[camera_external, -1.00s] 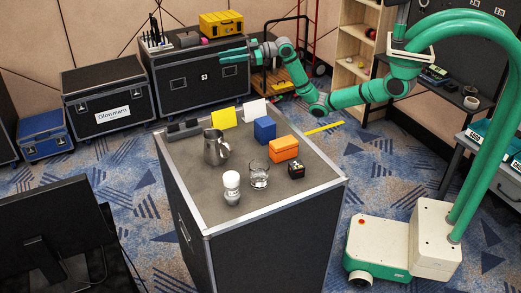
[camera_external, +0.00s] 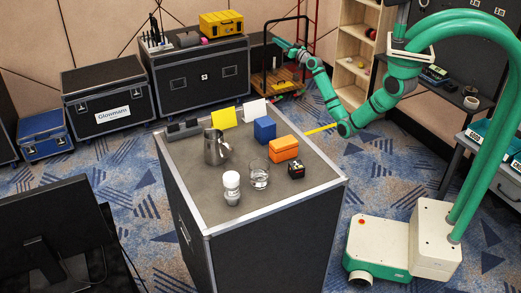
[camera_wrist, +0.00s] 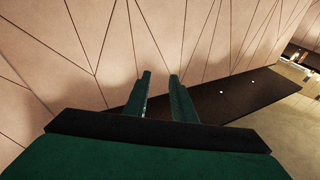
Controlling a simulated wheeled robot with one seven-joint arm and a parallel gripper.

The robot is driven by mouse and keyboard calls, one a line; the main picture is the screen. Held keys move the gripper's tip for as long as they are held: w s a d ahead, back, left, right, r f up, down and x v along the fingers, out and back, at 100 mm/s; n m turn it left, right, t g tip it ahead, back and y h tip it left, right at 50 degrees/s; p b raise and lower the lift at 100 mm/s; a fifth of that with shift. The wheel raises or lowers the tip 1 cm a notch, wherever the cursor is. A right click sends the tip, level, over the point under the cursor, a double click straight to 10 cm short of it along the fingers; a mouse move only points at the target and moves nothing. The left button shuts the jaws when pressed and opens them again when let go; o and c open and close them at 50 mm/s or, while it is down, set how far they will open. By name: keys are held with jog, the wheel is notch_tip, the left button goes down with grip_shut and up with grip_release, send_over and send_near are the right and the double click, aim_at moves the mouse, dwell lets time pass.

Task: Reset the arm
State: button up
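My gripper (camera_external: 278,41) is at the end of my green arm (camera_external: 330,95), raised in the air beyond the far right corner of the case table (camera_external: 200,190). In the wrist view my gripper (camera_wrist: 159,82) shows two dark green fingers standing apart, with nothing between them. They point toward the beige panelled wall (camera_wrist: 60,60). No object is near the fingertips.
On the case table stand a steel pitcher (camera_external: 216,150), a glass (camera_external: 259,175), a white-capped bottle (camera_external: 232,188), a blue block (camera_external: 265,129), an orange box (camera_external: 284,148) and a small dark cube (camera_external: 296,169). A wooden shelf (camera_external: 355,50) stands close right of the arm.

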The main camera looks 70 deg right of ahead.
jog(key=s+a+f+g+y, duration=0.1)
jog(key=s+a+f, duration=0.4)
jog(key=a+f, duration=0.6)
jog(key=s+a+f+y, duration=0.1)
jog(key=s+a+f, duration=0.55)
jog(key=f, duration=0.75)
jog(key=s+a+f+n+g+y, duration=0.1)
jog(key=s+a+f, duration=0.3)
jog(key=s+a, duration=0.25)
jog(key=s+a+f+n+y, duration=0.1)
jog(key=s+a+f+n, duration=0.1)
jog(key=s+a+f, duration=0.35)
jog(key=s+a+r+n+y, duration=0.1)
jog(key=s+a, duration=0.3)
jog(key=s, duration=0.4)
jog(key=s+a+r+n+g+y, duration=0.1)
jog(key=s+a+r+y, duration=0.1)
jog(key=s+a, duration=0.3)
jog(key=s+a+r+n+y, duration=0.1)
jog(key=s+a, duration=0.4)
jog(key=s, duration=0.6)
jog(key=shift+r+n+g, duration=0.3)
jog(key=shift+r, duration=0.1)
